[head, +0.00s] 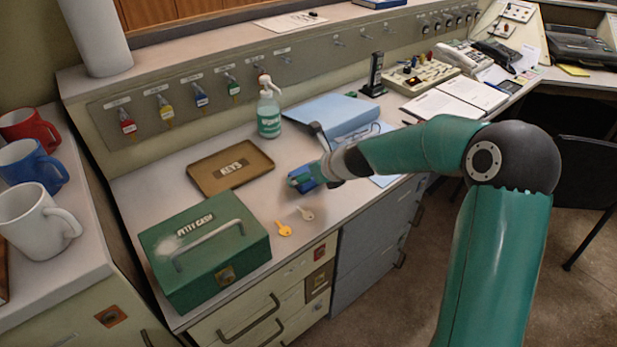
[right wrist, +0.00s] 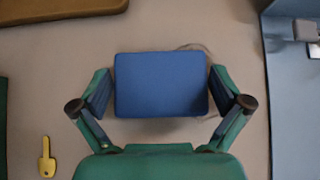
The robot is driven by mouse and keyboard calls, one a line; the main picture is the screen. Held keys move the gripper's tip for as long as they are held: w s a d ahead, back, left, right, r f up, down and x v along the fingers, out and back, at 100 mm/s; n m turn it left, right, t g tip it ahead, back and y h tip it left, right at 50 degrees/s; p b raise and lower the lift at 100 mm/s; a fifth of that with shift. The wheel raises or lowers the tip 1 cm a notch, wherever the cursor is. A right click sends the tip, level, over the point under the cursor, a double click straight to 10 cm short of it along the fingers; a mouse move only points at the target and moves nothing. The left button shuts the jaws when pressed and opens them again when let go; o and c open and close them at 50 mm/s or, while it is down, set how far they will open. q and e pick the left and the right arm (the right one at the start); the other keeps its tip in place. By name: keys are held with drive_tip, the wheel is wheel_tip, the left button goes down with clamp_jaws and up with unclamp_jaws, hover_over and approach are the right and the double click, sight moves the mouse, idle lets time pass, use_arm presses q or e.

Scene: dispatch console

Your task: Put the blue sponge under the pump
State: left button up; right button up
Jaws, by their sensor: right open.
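The blue sponge (right wrist: 161,84) lies flat on the desk in the right wrist view. My right gripper (right wrist: 161,96) is open, with one finger on each side of the sponge and narrow gaps showing. In the head view my right gripper (head: 303,180) is low over the desk, and it largely hides the sponge. The pump bottle (head: 268,115), clear green with a white pump head, stands upright behind the tray, at the foot of the key panel. My left gripper is in neither view.
A brown keys tray (head: 205,182) lies left of my right gripper. A blue folder (head: 330,112) lies right of the bottle.

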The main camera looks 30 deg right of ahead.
drive_tip(key=c, duration=0.7)
drive_tip(key=shift+r, duration=0.1)
